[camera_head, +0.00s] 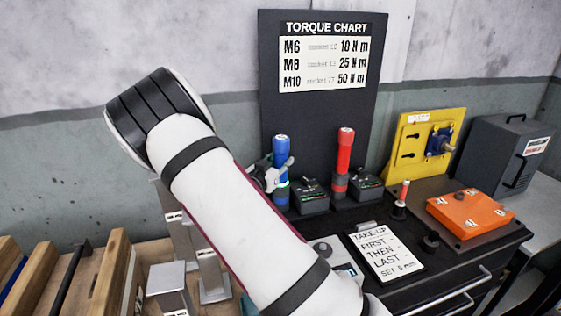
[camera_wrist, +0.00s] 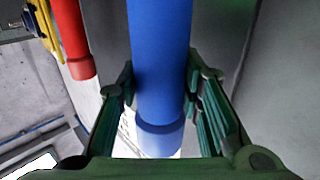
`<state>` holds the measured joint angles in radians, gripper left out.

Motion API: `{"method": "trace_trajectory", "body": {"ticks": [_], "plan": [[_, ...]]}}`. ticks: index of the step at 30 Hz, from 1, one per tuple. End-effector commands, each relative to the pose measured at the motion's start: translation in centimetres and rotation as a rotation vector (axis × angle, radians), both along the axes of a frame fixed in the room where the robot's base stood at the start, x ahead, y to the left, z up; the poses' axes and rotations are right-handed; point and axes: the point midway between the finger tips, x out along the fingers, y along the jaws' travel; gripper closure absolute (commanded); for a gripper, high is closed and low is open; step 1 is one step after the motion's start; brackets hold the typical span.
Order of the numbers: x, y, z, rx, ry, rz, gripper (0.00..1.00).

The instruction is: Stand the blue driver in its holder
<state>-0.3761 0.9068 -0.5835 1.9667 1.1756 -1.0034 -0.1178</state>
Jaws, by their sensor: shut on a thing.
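The blue driver (camera_head: 281,150) is upright in front of the left part of the dark chart board. In the wrist view the blue driver (camera_wrist: 158,55) runs between the two green-padded fingers. My gripper (camera_head: 270,176) is shut on it, and it also shows in the wrist view (camera_wrist: 160,90). A green glow shows on the driver's lower part, above a dark grey end. The driver's foot and its holder are partly hidden by my arm and fingers, so I cannot tell whether it is seated.
A red driver (camera_head: 345,152) stands upright to the right. Black boxes (camera_head: 309,199) with small displays sit beside the drivers. Wooden racks (camera_head: 108,275) are at lower left.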

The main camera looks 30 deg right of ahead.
Motion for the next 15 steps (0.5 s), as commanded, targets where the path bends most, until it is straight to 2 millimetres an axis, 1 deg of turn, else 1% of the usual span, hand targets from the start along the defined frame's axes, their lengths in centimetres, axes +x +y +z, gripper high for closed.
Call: {"method": "trace_trajectory", "body": {"ticks": [3,15], "plan": [[0.03,-0.04,0.22,-0.003,-0.004,0.000,1.00],[0.05,-0.04,-0.10,-0.003,-0.003,0.000,1.00]]}}
